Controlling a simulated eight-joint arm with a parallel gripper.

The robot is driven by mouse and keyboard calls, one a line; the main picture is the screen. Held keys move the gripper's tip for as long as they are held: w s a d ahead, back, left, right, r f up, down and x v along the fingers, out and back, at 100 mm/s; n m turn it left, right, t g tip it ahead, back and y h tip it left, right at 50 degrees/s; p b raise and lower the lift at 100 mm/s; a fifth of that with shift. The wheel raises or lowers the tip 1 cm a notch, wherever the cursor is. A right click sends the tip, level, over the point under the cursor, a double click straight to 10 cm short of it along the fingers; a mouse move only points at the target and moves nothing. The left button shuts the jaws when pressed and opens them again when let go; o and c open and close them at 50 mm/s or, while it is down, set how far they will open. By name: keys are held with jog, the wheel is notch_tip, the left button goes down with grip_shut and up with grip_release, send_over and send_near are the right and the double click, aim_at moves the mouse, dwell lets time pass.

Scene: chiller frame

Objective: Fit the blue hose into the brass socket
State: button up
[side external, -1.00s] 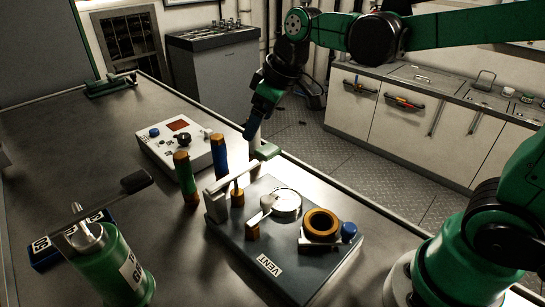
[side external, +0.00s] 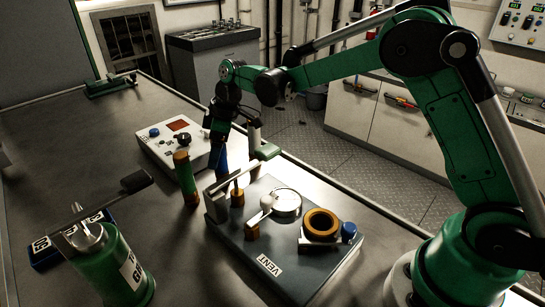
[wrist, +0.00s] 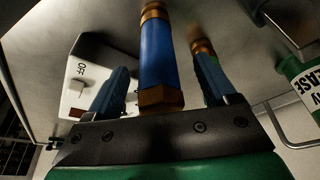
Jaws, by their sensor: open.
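The blue hose (side external: 221,167) stands upright on the bench behind the grey VENT unit, partly hidden by my gripper in the side view. The wrist view shows the blue hose (wrist: 158,55) with brass-coloured ends, lying between my two fingers. My gripper (side external: 219,148) is over it, pointing down; in the wrist view my gripper (wrist: 163,85) is open, with a gap visible on each side of the hose. Brass-coloured fittings (side external: 238,198) stand on the unit, and a thick brass-coloured ring (side external: 321,224) is at its right. I cannot tell which one is the socket.
A green hose (side external: 185,174) stands left of the blue one. A white control box (side external: 165,149) is behind them. A green grease can (side external: 117,265) stands front left.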

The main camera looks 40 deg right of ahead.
jog(key=shift+f, duration=0.2)
grip_shut()
dwell(0.3)
